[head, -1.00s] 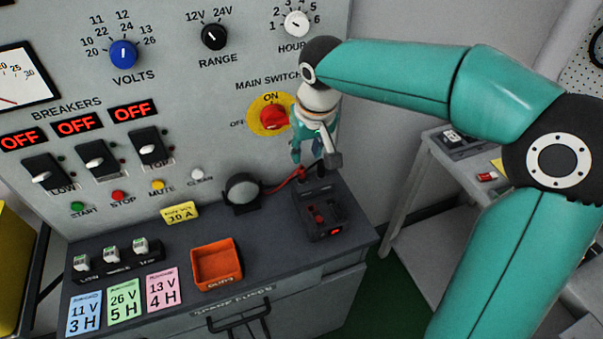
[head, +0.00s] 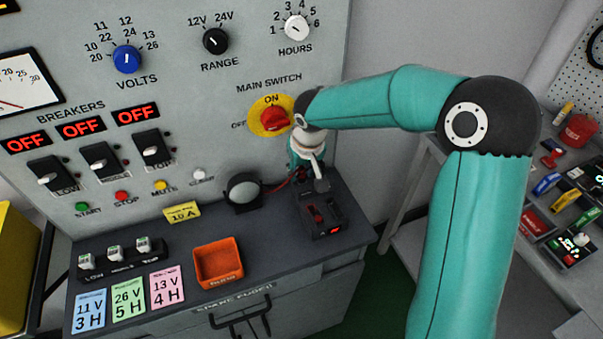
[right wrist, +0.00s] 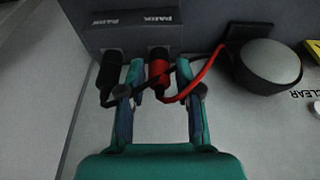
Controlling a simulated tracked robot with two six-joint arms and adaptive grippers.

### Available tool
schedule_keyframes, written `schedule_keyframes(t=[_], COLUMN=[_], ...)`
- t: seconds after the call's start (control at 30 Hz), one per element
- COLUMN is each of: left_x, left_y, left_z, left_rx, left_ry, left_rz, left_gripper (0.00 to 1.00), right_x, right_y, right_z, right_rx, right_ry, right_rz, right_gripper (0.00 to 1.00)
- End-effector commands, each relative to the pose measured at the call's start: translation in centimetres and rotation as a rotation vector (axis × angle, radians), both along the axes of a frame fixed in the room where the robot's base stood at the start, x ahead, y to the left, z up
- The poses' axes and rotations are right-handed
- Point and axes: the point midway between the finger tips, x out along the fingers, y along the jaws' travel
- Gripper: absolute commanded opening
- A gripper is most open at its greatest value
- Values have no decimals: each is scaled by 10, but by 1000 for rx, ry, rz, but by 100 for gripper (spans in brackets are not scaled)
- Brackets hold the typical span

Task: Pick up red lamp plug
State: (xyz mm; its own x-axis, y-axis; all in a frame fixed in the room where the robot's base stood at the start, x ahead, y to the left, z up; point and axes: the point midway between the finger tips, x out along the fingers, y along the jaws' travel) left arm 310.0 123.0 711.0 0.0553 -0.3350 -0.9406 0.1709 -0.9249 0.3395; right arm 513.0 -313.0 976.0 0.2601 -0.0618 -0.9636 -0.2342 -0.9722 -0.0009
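The red lamp plug (right wrist: 158,70) stands in a dark block marked PARK (right wrist: 122,38) in the right wrist view, with a red cable (right wrist: 205,76) running from it to the round lamp (right wrist: 267,67). My right gripper (right wrist: 160,72) is open, its fingertips on either side of the red plug with gaps visible. A black plug (right wrist: 108,75) stands just left of the fingers. In the head view my right gripper (head: 312,180) points down beside the lamp (head: 243,191), and the red plug is hidden behind it. My left gripper is not in view.
A dark block with red marks (head: 328,228) stands in front of the gripper. An orange tray (head: 218,281) and the fuse holder (head: 120,267) are on the ledge to the left. A side bench (head: 548,276) is at right.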

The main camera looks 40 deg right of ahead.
Motion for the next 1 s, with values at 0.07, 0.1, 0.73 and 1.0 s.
schedule_keyframes(t=[0.07,0.1,0.73,1.0], left_x=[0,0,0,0], left_y=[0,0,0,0], left_z=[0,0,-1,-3], left_rx=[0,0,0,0], left_ry=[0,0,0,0], left_rz=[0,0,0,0], left_gripper=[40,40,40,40], right_x=[0,0,0,1], right_y=[0,0,0,0], right_z=[0,0,4,31], right_rx=[0,0,-1,0], right_ry=[0,0,-1,-6], right_rz=[0,0,-1,-1], right_gripper=[34,34,0,0])
